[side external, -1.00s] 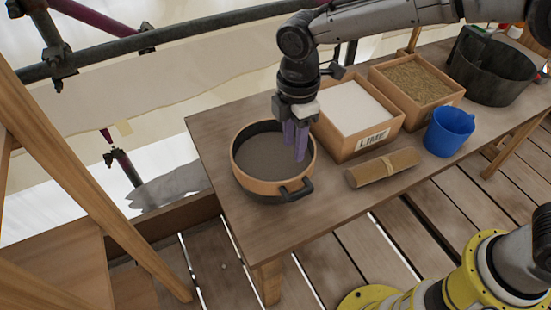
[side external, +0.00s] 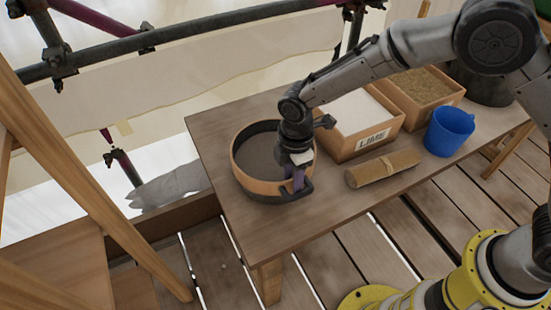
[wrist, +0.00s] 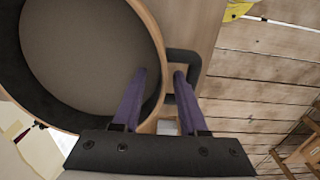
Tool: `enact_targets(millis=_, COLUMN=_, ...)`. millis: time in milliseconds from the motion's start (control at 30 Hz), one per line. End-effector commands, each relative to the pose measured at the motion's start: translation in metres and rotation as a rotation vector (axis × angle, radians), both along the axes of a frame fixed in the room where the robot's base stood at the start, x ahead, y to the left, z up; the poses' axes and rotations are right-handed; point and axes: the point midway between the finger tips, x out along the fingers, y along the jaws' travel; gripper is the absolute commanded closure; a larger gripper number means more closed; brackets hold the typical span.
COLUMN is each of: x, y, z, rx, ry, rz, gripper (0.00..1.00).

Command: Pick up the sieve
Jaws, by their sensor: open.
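The sieve (side external: 257,186) is a round pan with a wooden rim, a grey mesh and a dark handle, standing on the wooden table at its left end. In the wrist view the sieve (wrist: 90,50) fills the left side, with its dark handle (wrist: 184,62) at the rim. My gripper (side external: 296,186) is low at the near right rim, by the handle. In the wrist view my gripper (wrist: 158,72) is open, one purple finger over the inner side of the rim and the other over the handle's opening. Whether the fingers touch the sieve is unclear.
The table's front edge is close to the sieve.

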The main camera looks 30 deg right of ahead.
Motion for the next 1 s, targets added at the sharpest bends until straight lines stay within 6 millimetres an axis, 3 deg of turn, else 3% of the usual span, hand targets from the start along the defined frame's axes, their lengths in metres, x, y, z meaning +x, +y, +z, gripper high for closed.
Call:
enact_targets(millis=200, x=-0.0001, y=0.0000, z=-0.0010, rx=0.000, ry=0.000, rz=0.000, gripper=0.58)
enact_targets(millis=467, x=-0.0001, y=0.0000, z=-0.0008, rx=0.000, ry=0.000, rz=0.000, gripper=1.00)
enact_targets(millis=1000, x=0.0000, y=0.0001, z=-0.0005, rx=0.000, ry=0.000, rz=0.000, gripper=1.00)
